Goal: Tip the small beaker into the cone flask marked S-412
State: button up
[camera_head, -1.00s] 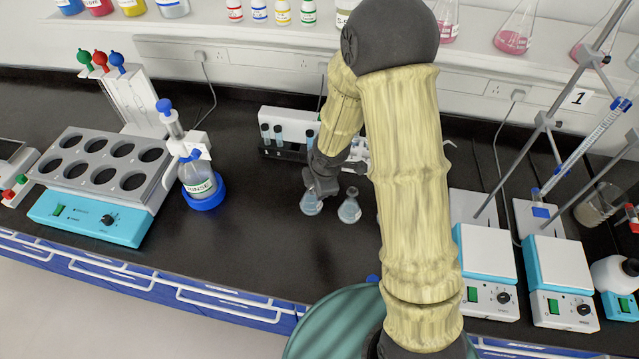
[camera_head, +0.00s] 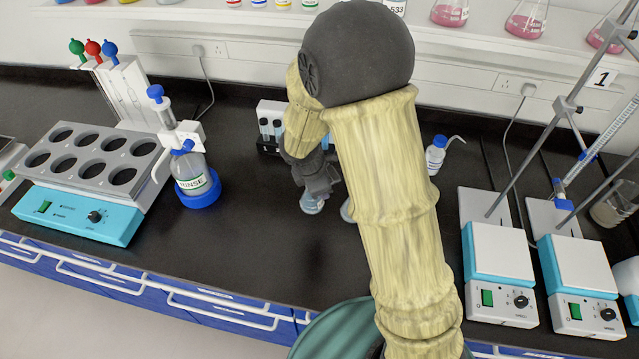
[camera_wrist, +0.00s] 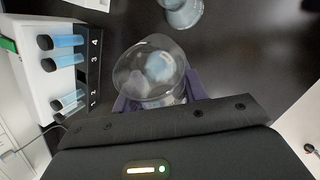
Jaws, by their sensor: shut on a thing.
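My gripper (camera_head: 318,185) is low over the black bench in the head view, partly hidden by my own arm. In the wrist view my gripper (camera_wrist: 160,97) has its purple fingers on both sides of a small clear glass vessel with pale blue in it, which I take as the small beaker (camera_wrist: 140,72). Its lower part also shows in the head view (camera_head: 312,204). A second glass vessel (camera_wrist: 183,12) stands close by on the bench; in the head view (camera_head: 347,210) my arm hides most of it. I cannot read S-412 on any vessel.
A tube rack (camera_wrist: 88,75) with blue tubes stands beside the gripper. A rinse bottle (camera_head: 192,172) and a block heater (camera_head: 85,205) are at left. A wash bottle (camera_head: 436,155) and two hotplates (camera_head: 500,255) with stands are at right. Pink flasks (camera_head: 525,20) line the shelf.

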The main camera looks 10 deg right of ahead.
jog(key=shift+f+h+b, duration=0.7)
jog(key=shift+f+b, duration=0.05)
jog(key=shift+b, duration=0.4)
jog(key=shift+f+h+b, duration=0.1)
jog(key=shift+h+b, duration=0.3)
jog(key=shift+h, duration=0.3)
jog(key=shift+d+r, duration=0.2)
jog(key=shift+r, duration=0.05)
jog(key=shift+f, duration=0.1)
jog(key=h+b, duration=0.1)
jog(key=d+f+n+h+b, duration=0.1)
jog(key=h, duration=0.1)
jog(key=shift+t, duration=0.4)
